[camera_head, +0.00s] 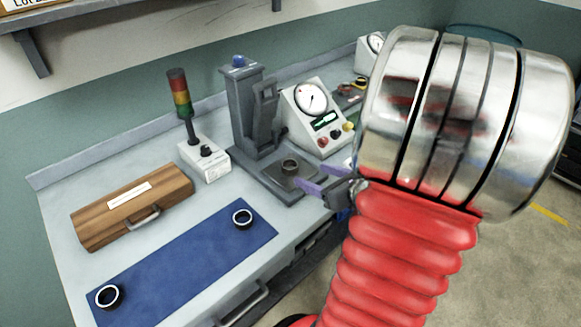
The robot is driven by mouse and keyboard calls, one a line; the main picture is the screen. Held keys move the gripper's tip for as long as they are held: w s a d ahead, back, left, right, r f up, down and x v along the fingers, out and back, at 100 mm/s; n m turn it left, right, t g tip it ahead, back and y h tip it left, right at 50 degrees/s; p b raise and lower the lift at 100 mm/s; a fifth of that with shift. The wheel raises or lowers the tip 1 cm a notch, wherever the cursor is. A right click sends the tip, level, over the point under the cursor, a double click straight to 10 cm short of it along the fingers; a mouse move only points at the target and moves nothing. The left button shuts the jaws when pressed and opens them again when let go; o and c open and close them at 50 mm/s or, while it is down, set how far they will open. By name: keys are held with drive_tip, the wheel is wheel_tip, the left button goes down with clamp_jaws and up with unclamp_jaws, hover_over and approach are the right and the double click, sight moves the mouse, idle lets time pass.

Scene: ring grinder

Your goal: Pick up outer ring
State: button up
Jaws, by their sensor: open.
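A dark ring (108,297) lies at the near left end of the blue mat (170,262). A second dark ring (242,218) with a light inner edge lies near the mat's far right end. A third ring-like part (289,166) sits on the base plate of the grey press-like machine (250,120). I cannot tell for sure which of these is the outer ring. My gripper (315,177) has purple fingers, spread apart with nothing seen between them. It shows in front of the machine's base, right of the mat. My arm hides part of the bench's right side.
A wooden case (132,205) with a handle stands behind the mat. A signal light (180,95) rises from a white box (205,160). A gauge unit (314,115) with buttons stands right of the machine. A drawer handle (243,303) juts from the bench front.

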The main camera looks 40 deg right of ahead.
approach(286, 163)
drive_tip(key=shift+w+a+f, duration=0.15)
drive_tip(key=shift+w+f, duration=0.15)
drive_tip(key=shift+f, duration=0.05)
idle(0.3)
drive_tip(key=shift+x, duration=2.65)
drive_tip(key=shift+s, duration=0.1)
drive_tip(key=c, duration=1.3)
drive_tip(key=shift+r, duration=0.15)
wheel_tip(286, 163, up, 10)
